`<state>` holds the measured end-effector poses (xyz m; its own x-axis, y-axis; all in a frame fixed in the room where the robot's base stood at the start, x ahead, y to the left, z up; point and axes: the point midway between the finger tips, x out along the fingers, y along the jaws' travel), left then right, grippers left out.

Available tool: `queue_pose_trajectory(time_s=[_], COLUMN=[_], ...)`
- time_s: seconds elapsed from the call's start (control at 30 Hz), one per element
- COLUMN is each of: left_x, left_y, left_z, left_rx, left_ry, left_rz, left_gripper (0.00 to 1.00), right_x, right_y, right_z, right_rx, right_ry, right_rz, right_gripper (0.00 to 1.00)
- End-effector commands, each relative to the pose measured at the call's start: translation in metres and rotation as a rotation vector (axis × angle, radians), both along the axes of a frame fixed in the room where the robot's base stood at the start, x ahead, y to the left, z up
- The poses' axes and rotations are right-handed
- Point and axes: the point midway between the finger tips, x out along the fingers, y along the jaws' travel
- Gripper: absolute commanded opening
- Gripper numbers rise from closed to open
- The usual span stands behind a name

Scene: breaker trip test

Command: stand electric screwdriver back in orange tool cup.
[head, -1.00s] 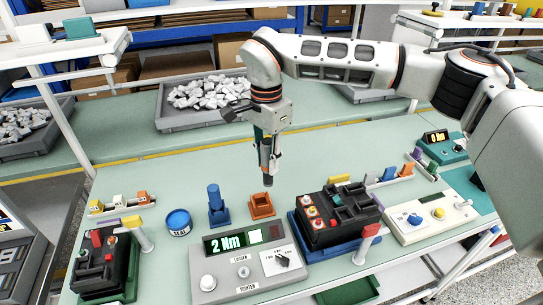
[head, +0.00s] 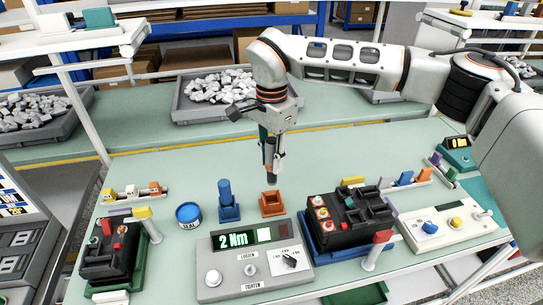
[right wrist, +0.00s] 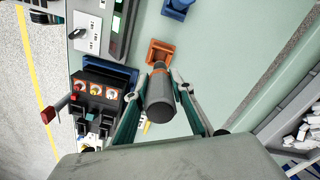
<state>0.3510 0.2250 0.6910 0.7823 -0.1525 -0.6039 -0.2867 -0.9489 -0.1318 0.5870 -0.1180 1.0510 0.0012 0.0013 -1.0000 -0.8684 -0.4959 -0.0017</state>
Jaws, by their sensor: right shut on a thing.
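The electric screwdriver (head: 270,158) is dark grey with an orange band and hangs upright in my right gripper (head: 273,148), tip down. My right gripper is shut on it. The orange tool cup (head: 272,207) is a small square holder on the green bench, just below the screwdriver's tip. In the right wrist view the screwdriver (right wrist: 160,103) sits between the fingers, its far end in front of the orange cup (right wrist: 153,48). My left gripper is not in view.
A blue holder with a blue tool (head: 228,204) stands left of the cup, and a blue SEAL tin (head: 188,216) further left. The grey 2 Nm unit (head: 250,266) is in front. A black breaker (head: 335,236) on a blue base stands at right.

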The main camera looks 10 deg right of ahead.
Motion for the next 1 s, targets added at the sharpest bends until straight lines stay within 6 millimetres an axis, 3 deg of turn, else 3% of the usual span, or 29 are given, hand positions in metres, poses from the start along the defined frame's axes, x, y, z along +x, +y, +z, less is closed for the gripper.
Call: queue_pose_trajectory(time_s=[0.5,1.0], left_x=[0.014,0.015], left_y=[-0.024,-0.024], left_z=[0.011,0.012], left_rx=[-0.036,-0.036], left_ry=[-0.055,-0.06], left_rz=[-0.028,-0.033], left_gripper=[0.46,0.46], right_x=[0.0,0.0], right_y=[0.0,0.0], right_z=[-0.042,-0.047], right_rx=[0.0,0.001], right_ry=[-0.001,-0.002], right_rz=[0.0,0.001], right_gripper=[0.01,0.01])
